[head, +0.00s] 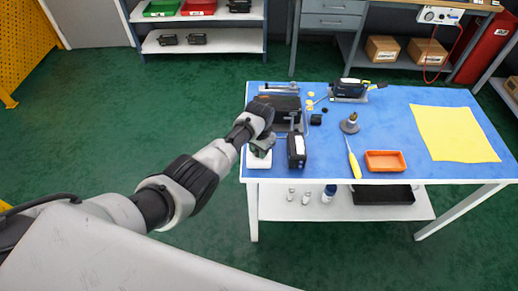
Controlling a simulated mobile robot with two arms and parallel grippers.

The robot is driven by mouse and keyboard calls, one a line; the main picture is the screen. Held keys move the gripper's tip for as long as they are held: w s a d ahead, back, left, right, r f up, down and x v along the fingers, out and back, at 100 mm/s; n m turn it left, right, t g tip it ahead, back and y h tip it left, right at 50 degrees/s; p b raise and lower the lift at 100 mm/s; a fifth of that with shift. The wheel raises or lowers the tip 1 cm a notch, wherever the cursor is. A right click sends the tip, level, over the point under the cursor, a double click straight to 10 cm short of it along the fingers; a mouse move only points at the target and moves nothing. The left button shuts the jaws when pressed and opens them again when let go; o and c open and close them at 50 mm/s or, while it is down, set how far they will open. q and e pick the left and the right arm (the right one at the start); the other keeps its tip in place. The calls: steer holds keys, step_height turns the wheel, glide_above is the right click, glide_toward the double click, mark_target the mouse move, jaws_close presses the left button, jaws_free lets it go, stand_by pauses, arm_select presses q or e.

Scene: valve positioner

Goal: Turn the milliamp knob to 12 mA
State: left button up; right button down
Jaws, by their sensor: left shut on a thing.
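My left arm comes in from the left, and my left gripper (261,150) is at the left edge of the blue-topped table. It is shut at the top of a small white box (259,162), which looks like the milliamp source. The knob is hidden behind the gripper, and its setting and any scale cannot be read. A black device with a white label (297,150) stands just right of the gripper. A dark unit (287,115) lies behind, partly covered by my wrist. My right gripper is not in view.
On the blue table (400,105) are a grey-based fitting (350,124), a yellow-handled screwdriver (355,165), an orange tray (385,161), a yellow cloth (453,134) and a black-and-blue device (349,89). Small bottles (329,193) and a black tray (382,195) are on the lower shelf.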

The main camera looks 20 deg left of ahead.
arm_select(q)
steer(key=o, duration=0.9)
steer(key=shift+r, duration=0.1)
